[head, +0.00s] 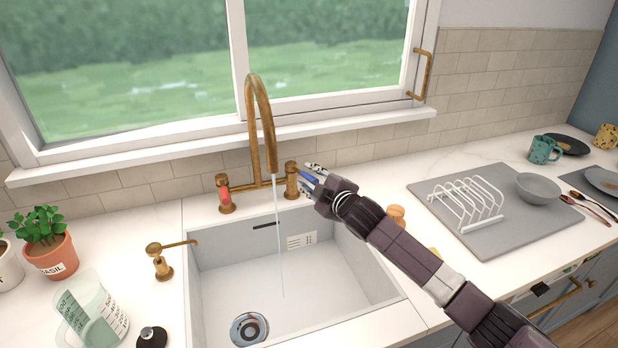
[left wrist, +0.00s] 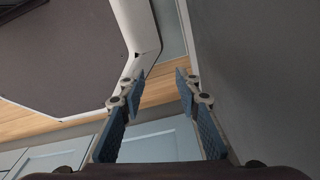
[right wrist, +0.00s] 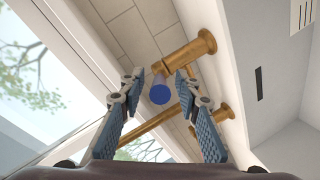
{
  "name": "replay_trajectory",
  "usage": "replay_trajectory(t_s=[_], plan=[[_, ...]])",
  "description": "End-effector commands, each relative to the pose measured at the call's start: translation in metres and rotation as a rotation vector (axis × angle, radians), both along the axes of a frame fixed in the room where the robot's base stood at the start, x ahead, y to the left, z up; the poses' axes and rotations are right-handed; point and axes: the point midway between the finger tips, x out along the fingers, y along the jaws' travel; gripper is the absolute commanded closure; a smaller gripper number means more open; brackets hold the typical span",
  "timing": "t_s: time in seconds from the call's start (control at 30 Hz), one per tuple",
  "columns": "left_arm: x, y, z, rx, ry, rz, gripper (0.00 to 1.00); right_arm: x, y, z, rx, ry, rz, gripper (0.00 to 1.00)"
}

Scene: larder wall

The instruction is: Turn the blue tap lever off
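The brass tap (head: 262,110) stands behind the sink, and a thin stream of water (head: 279,240) falls from its spout. The blue lever (head: 308,177) is on the tap's right side, partly hidden by my right gripper (head: 311,176). In the right wrist view the round blue end of the lever (right wrist: 159,94) sits between the two fingers of my right gripper (right wrist: 160,76), with a gap on each side. The red lever (head: 225,194) is on the tap's left side. My left gripper (left wrist: 160,77) is open and empty, and is not in the head view.
The white sink (head: 330,255) lies below the tap. A brass soap dispenser (head: 160,262), a basil pot (head: 52,258) and a measuring jug (head: 97,310) stand at left. A white dish rack (head: 466,205) stands on a grey mat at right. The window sill (head: 180,150) runs behind the tap.

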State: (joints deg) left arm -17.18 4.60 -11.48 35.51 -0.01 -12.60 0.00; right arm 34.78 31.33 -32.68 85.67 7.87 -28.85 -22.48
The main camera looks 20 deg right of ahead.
Motion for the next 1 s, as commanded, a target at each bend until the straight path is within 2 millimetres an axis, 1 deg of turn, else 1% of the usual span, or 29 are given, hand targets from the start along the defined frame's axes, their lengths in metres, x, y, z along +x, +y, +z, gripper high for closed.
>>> replay_trajectory(t_s=[0.17, 0.4, 0.47, 0.8, 1.0], plan=[[-0.001, 0.000, 0.000, 0.000, 0.001, 0.000, 0.69, 0.000, 0.000, 0.000, 0.000, 0.000, 0.000, 0.69], [-0.001, 0.000, 0.000, 0.000, 0.001, 0.001, 0.69, 0.000, 0.000, 0.000, 0.000, 0.000, 0.000, 0.95], [-0.001, 0.000, 0.000, 0.000, 0.001, 0.001, 0.69, 0.000, 0.000, 0.000, 0.000, 0.000, 0.000, 1.00], [-0.001, 0.000, 0.000, 0.000, 0.001, 0.001, 0.69, 0.000, 0.000, -0.001, -0.001, 0.001, -0.002, 1.00], [-0.001, 0.000, -0.002, -0.001, 0.001, 0.001, 0.69, -0.002, 0.010, -0.003, 0.004, 0.002, -0.051, 1.00]])
